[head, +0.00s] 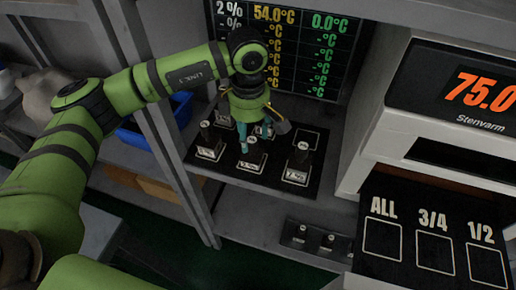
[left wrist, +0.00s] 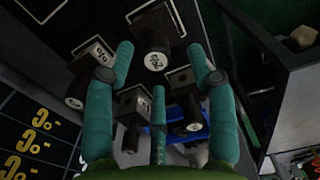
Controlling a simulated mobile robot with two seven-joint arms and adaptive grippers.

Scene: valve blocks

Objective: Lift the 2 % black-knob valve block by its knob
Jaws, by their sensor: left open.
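Several valve blocks with dark knobs and white labels stand on a black mat (head: 230,168) under the display. One block stands at the front right (head: 296,170), one at the front middle (head: 252,160) and one at the front left (head: 208,148). Their labels are too small to read surely, so I cannot tell which is the 2 % block. My left gripper (head: 257,135) is open above the mat, close to the front middle block. In the left wrist view its teal fingers (left wrist: 160,68) are spread, with a dark knob (left wrist: 155,40) between the upper two. My right gripper is out of view.
A display panel (head: 283,45) stands behind the mat. A white Stenvarm machine (head: 440,110) and a panel marked ALL, 3/4, 1/2 (head: 435,240) are at the right. A blue bin (head: 150,130) is at the left.

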